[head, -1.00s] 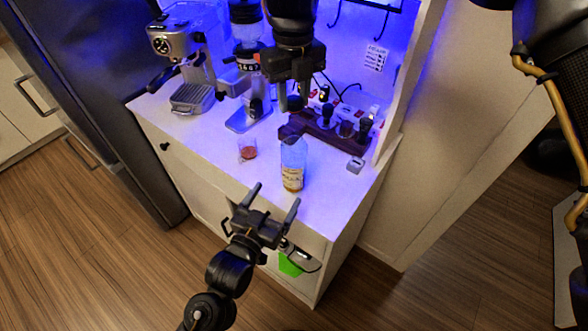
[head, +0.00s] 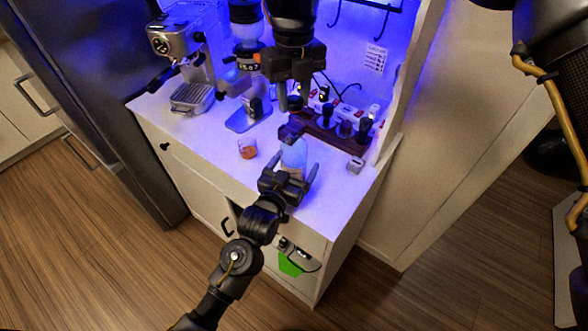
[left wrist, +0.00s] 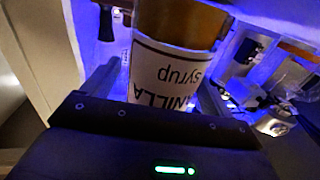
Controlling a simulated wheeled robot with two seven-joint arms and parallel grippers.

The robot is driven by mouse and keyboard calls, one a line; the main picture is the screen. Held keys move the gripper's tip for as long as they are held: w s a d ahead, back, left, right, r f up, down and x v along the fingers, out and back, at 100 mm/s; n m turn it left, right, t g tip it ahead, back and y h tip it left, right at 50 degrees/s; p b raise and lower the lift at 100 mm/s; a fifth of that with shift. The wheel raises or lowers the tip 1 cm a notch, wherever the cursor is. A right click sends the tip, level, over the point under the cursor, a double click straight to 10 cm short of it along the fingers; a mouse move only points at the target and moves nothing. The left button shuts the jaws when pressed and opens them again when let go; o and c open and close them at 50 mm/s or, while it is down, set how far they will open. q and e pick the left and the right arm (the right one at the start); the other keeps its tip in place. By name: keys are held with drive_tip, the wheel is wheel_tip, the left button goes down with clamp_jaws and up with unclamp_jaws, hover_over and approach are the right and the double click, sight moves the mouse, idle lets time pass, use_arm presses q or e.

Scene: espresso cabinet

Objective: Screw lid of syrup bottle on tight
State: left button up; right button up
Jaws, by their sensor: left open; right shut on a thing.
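The syrup bottle (head: 294,155) stands upright near the front edge of the white counter. In the left wrist view its label (left wrist: 170,80) reads vanilla syrup, upside down, with amber content above. My left gripper (head: 299,160) is open, with its fingers on either side of the bottle. It hides the bottle's lower part in the head view. My right gripper (head: 293,98) points down from the top and is shut on a small dark lid (head: 295,103). The lid appears above and behind the bottle top, apart from it.
A small glass (head: 247,148) with reddish-brown content stands left of the bottle. The espresso machine (head: 186,55) and grinder (head: 246,85) stand at the back left. A dark wooden stand (head: 325,132) with tools and a small pale item (head: 356,165) are at the right.

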use_arm(q)
drive_tip(key=c, duration=1.5)
use_arm(e)
hover_over(293, 140)
drive_tip(key=shift+f, duration=2.5)
drive_tip(key=shift+f, duration=0.15)
drive_tip(key=shift+f, duration=0.75)
drive_tip(key=shift+f, duration=0.55)
